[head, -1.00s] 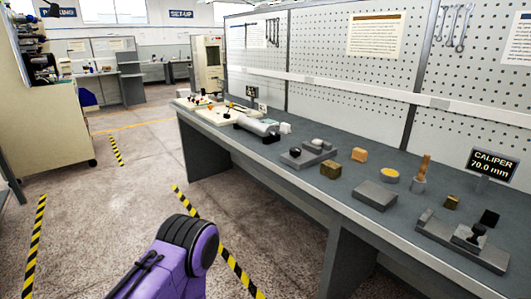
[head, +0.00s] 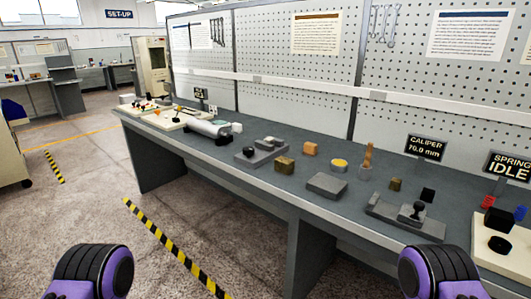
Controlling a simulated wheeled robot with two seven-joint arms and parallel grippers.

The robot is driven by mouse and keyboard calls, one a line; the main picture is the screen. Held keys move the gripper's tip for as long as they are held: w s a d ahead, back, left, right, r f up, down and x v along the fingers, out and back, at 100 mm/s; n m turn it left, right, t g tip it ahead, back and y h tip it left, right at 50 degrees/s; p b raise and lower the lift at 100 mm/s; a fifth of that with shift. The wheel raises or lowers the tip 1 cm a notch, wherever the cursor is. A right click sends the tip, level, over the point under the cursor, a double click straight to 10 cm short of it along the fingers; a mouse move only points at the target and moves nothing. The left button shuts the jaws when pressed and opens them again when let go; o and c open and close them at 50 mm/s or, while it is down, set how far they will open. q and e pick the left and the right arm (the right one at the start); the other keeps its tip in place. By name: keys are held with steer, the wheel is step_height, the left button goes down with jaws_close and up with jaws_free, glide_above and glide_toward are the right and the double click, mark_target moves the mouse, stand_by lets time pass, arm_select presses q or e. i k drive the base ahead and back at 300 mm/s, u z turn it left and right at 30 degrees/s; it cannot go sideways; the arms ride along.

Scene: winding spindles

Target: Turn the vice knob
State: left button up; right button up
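A grey vice-like block with a dark round knob (head: 249,151) at its front left sits mid-bench in the head view; its raised jaws (head: 268,143) are behind the knob. A second grey fixture (head: 405,217) with a black knob (head: 417,210) lies further right, in front of the caliper sign. Which of the two is the vice is not labelled. Both of my purple-and-black arms show at the bottom edge, away from the bench top. Neither gripper is in view, and nothing touches either knob.
The long grey bench (head: 300,185) carries several small blocks, a grey slab (head: 327,185), a grey cylinder (head: 208,130) and a white unit with a black knob (head: 497,245) at far right. A caliper sign (head: 425,148) stands behind. Floor left of the bench is open.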

mark_target(248, 151)
steer(key=u, duration=1.85)
steer(key=i, duration=1.85)
steer(key=z, duration=2.3)
